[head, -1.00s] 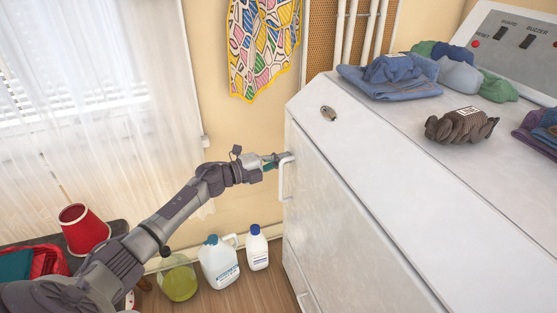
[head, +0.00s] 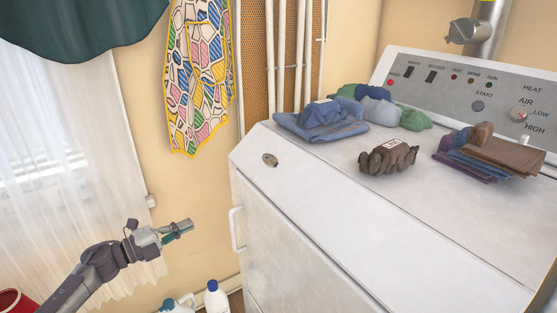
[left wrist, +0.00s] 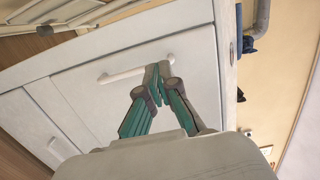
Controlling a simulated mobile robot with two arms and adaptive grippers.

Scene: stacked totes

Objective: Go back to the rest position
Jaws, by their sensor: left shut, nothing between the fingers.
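My left gripper (head: 180,229) is in the lower left of the head view, left of the white machine and clear of its door handle (head: 236,229). In the left wrist view the gripper (left wrist: 156,82) has its green-sided fingers together with nothing between them. The handle (left wrist: 125,74) is a pale bar on the white door and shows just beyond the fingertips there. The door (head: 285,243) looks closed. My right gripper is in neither view.
The white machine (head: 420,212) fills the right side, with folded blue clothes (head: 322,121), a brown bundle (head: 388,157) and a brown and purple stack (head: 490,155) on top. A blue-capped bottle (head: 216,299) and a jug (head: 178,304) stand on the floor below my left gripper.

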